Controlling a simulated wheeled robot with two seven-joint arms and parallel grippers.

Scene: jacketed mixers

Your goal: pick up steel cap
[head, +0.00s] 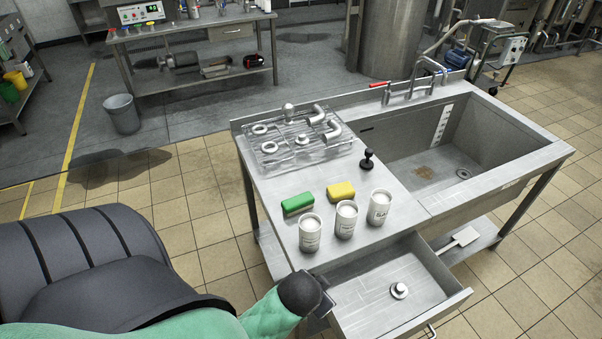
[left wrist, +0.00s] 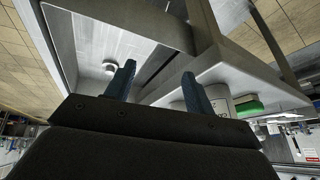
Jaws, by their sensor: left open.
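A small round steel cap (head: 399,291) with a raised knob lies on the floor of the open steel drawer (head: 348,314), toward its right end. In the left wrist view the cap (left wrist: 109,68) shows past the tip of one finger. My left gripper (left wrist: 159,88) is open, with nothing between its two dark fingers. In the head view my left wrist is at the drawer's left end, apart from the cap, and its fingers are mostly hidden. My right gripper is not in view.
Three white labelled tubs (head: 345,219) stand on the counter above the drawer, behind them a green sponge (head: 298,204) and a yellow sponge (head: 341,191). A wire rack (head: 284,157) holds steel fittings. A sink (head: 480,150) is at right. The drawer floor around the cap is clear.

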